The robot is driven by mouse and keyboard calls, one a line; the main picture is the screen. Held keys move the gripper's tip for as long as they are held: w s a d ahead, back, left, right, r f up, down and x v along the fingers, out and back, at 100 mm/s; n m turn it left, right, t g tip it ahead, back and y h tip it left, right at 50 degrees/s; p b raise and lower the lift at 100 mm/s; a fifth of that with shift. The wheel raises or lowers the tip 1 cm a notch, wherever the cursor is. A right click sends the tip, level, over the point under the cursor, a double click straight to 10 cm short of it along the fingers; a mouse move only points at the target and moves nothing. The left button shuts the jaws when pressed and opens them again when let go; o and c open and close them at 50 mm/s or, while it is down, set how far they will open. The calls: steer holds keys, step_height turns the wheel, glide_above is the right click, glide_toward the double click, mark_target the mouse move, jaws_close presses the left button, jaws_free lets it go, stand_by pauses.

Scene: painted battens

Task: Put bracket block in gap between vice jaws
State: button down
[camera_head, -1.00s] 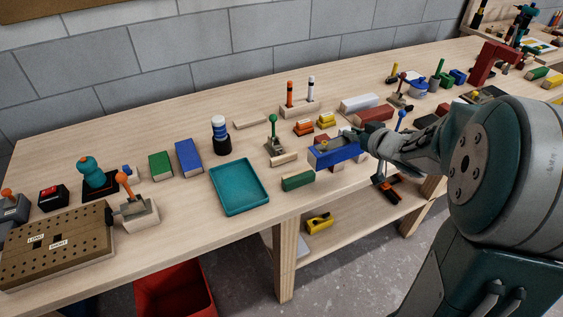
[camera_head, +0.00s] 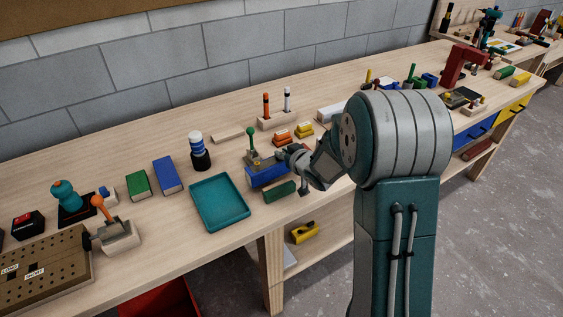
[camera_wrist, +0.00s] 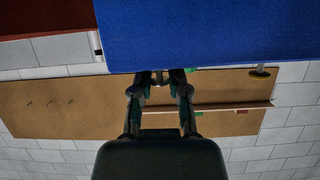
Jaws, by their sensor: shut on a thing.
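A blue block (camera_head: 267,176) is held in my gripper (camera_head: 284,157), close above the bench near its front edge. It fills the upper middle of the wrist view (camera_wrist: 200,35), beyond my gripper's fingers (camera_wrist: 160,80). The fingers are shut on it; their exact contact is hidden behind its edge. A green block (camera_head: 280,191) lies just to the right of and below it in the picture. A red, C-shaped fixture (camera_head: 465,62) stands far right on the bench and may be the vice; I cannot make out its jaws.
A green-knobbed clamp (camera_head: 251,143) stands just behind the held block. A teal tray (camera_head: 243,213) is to its left. Orange and yellow blocks (camera_head: 281,138) and a pen holder (camera_head: 278,118) are behind. My arm hides part of the bench.

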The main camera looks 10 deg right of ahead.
mark_target(281, 162)
steer(key=f, duration=0.3)
steer(key=shift+w+a+f, duration=0.15)
steer(key=shift+a+f, duration=0.1)
steer(key=shift+f, duration=0.1)
steer(key=c, duration=0.6)
jaws_free()
steer(key=shift+r, duration=0.1)
